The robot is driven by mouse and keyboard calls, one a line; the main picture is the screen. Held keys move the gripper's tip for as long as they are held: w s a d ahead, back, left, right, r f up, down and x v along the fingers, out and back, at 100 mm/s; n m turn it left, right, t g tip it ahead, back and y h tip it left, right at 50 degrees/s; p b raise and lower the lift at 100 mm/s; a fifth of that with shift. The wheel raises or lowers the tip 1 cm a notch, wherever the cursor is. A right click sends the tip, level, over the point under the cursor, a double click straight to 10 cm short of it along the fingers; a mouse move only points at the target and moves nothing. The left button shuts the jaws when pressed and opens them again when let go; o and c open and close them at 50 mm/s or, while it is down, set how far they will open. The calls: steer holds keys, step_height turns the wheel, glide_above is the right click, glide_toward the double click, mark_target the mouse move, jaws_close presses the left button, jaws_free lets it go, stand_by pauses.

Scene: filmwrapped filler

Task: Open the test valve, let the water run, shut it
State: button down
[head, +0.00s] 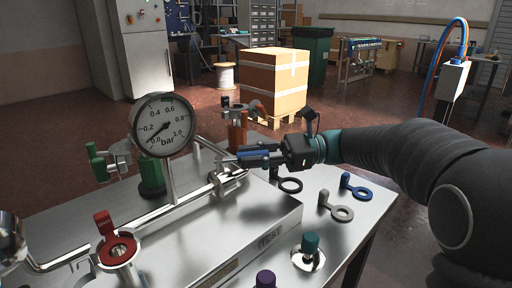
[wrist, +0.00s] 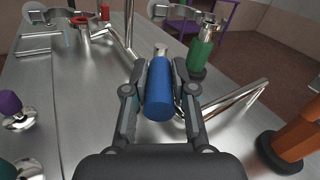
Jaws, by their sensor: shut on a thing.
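My gripper (head: 250,155) reaches in from the right over the metal bench rig. Its fingers are closed around a blue valve handle (head: 254,162), which shows as a blue cylinder between both fingers in the wrist view (wrist: 158,98). The handle sits by a silver valve body (head: 228,181) on the pipe. The round gauge (head: 161,126) is marked in bar, and its needle points near 0.0. No running water is visible. The valve's outlet and the lower part of the handle are partly hidden by the gripper and pipework.
Nearby stand a red-handled fitting (head: 117,250), a green handle (head: 97,164), an orange fitting (head: 237,137), a teal knob (head: 310,243) and a purple knob (head: 265,279). A carton (head: 274,82) stands behind.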

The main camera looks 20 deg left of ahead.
steer(key=shift+w+a+g, duration=0.1)
steer(key=shift+w+g, duration=0.05)
steer(key=shift+g, duration=0.15)
steer(key=c, duration=0.9)
jaws_free()
steer(key=shift+c, duration=0.2)
steer(key=v, duration=1.2)
steer(key=shift+r, duration=0.15)
